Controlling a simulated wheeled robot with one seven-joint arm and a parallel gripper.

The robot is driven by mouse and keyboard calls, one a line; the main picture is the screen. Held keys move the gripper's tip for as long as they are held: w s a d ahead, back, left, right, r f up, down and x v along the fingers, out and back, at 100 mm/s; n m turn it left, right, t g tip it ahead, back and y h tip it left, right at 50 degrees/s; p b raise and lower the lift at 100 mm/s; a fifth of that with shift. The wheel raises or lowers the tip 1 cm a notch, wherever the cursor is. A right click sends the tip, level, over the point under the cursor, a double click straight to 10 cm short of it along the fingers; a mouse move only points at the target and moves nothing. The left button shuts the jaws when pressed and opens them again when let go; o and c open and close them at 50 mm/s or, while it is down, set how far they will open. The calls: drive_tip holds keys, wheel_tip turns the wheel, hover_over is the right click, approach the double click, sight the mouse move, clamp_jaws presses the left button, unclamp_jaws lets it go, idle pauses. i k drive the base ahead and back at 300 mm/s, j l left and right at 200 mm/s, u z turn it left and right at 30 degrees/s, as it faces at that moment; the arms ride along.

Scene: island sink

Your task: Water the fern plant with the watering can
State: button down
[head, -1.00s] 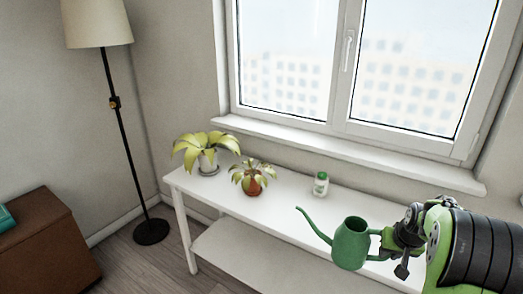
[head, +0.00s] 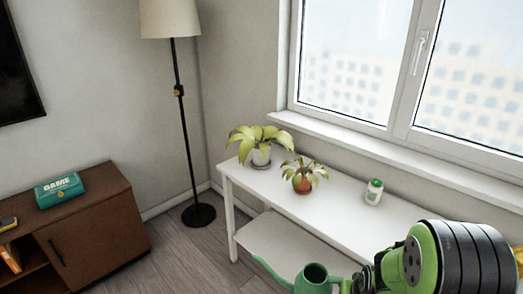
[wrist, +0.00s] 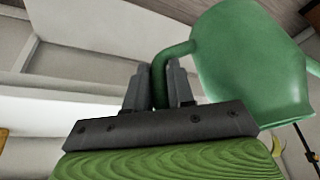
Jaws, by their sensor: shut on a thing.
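The green watering can (head: 312,278) is at the bottom of the head view, cut off by the lower edge, with its spout pointing left. My gripper (wrist: 160,88) is shut on the can's handle, and the can body (wrist: 250,65) fills the upper right of the wrist view. Two potted plants stand on the white table. One has broad yellow-green leaves in a white pot (head: 261,155) on a saucer. The other is smaller, with reddish-green leaves in a terracotta pot (head: 302,184). I cannot tell which is the fern. The can is apart from both, nearer to me.
The white table (head: 345,215) has a lower shelf (head: 290,245) and stands below the window. A small white bottle with a green lid (head: 374,192) is right of the plants. A floor lamp (head: 180,120) and brown cabinet (head: 95,225) stand left.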

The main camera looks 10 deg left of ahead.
sight(260, 149)
drive_tip(key=i+j+u, duration=0.25)
drive_tip(key=i+j, duration=0.25)
drive_tip(key=j, duration=0.2)
drive_tip(key=i+j+u, duration=0.3)
drive_tip(key=i+j, duration=0.25)
drive_tip(key=i+j+u, duration=0.25)
drive_tip(key=i+j, duration=0.25)
drive_tip(key=i+j+u, duration=0.3)
drive_tip(key=i, duration=0.45)
